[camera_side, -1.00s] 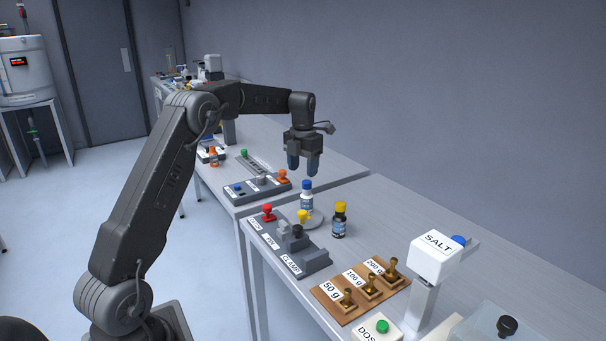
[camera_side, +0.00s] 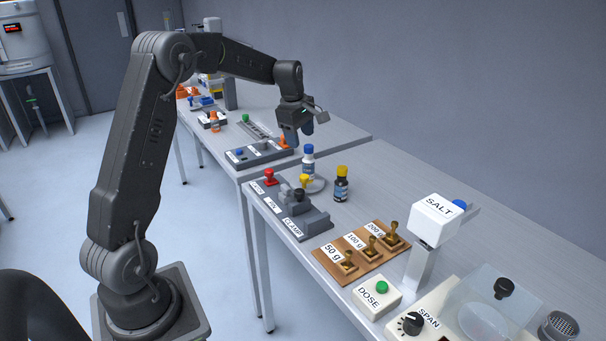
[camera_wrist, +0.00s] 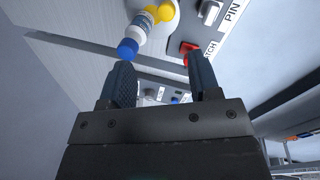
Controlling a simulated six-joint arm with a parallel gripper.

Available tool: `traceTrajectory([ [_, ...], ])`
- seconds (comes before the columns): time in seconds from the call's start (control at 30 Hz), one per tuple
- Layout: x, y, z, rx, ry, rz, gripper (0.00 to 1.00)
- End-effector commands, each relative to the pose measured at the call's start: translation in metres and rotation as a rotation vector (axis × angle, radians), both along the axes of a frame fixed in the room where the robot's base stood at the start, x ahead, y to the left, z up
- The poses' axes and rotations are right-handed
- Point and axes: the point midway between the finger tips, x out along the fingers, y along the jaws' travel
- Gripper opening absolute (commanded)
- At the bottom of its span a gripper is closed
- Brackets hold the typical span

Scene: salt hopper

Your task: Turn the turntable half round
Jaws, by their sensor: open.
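In the wrist view the plate (camera_wrist: 171,22) is at the top, with the bottle (camera_wrist: 138,32) and yellow knob (camera_wrist: 158,13). My gripper (camera_side: 300,132) is open and empty, above and behind the bottle in the side view. In the wrist view my gripper (camera_wrist: 160,62) has the blue cap just beyond its left fingertip; contact cannot be told.
A grey panel labelled CLAMP (camera_side: 305,224) with a red knob (camera_side: 269,176) lies left of the turntable. A dark bottle with a yellow cap (camera_side: 341,184) stands to its right. Brass weights on a wooden board (camera_side: 346,266) and the SALT dispenser (camera_side: 436,220) are nearer.

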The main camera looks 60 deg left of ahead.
Motion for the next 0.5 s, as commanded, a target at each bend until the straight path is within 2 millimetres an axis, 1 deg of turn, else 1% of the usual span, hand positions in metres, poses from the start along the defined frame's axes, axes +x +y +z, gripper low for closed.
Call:
traceTrajectory([
  [0.03, -0.003, -0.001, 0.0, 0.028, -0.011, -0.116, 0.57],
  [0.2, -0.012, -0.004, -0.001, 0.144, -0.036, -0.53, 0.57],
  [0.4, -0.023, -0.008, -0.003, 0.305, -0.047, -1.004, 0.57],
  [0.5, -0.029, -0.009, -0.004, 0.383, -0.04, -1.208, 0.57],
])
